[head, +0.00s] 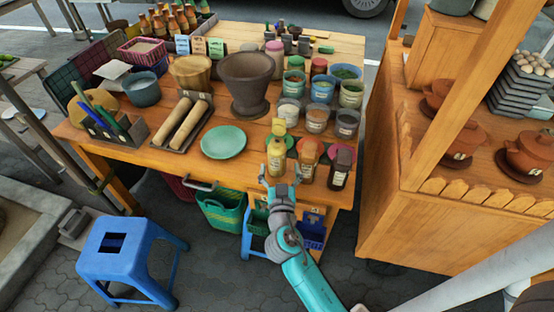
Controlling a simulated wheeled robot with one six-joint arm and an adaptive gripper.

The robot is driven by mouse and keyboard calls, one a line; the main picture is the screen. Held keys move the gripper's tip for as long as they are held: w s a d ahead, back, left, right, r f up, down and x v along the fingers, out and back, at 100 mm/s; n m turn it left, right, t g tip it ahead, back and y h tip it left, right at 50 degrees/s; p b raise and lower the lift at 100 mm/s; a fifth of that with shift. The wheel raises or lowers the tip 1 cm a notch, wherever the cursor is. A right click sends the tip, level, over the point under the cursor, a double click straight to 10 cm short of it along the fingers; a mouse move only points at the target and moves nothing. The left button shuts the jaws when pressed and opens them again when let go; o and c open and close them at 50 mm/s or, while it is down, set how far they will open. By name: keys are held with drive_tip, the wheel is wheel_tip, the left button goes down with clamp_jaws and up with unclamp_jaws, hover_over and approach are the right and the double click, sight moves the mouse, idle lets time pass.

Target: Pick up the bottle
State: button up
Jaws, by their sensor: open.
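Three small bottles stand upright in a row at the front edge of the wooden table: a pale yellow bottle (277,152), an orange-brown bottle (308,162) and a dark bottle (340,170). The picture does not show which one the task names. My gripper (281,170) is open at the table's front edge, in front of the yellow bottle. Its fingers appear to either side of that bottle's lower part. I cannot tell whether they touch it. The bottle's base is partly hidden by my gripper.
The wooden table (245,173) is crowded. A green plate (223,142) lies left of the bottles, with a clay mortar (247,82) behind it. Several jars, including one clear jar (317,118), stand behind the bottles. A wooden cart (430,215) stands right; a blue stool (125,240) stands left.

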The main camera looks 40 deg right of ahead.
sight(277, 151)
drive_tip(key=shift+a+x, duration=0.25)
drive_tip(key=shift+x, duration=3.5)
drive_tip(key=shift+w+f, duration=0.15)
drive_tip(key=shift+w, duration=0.05)
drive_tip(key=c, duration=1.3)
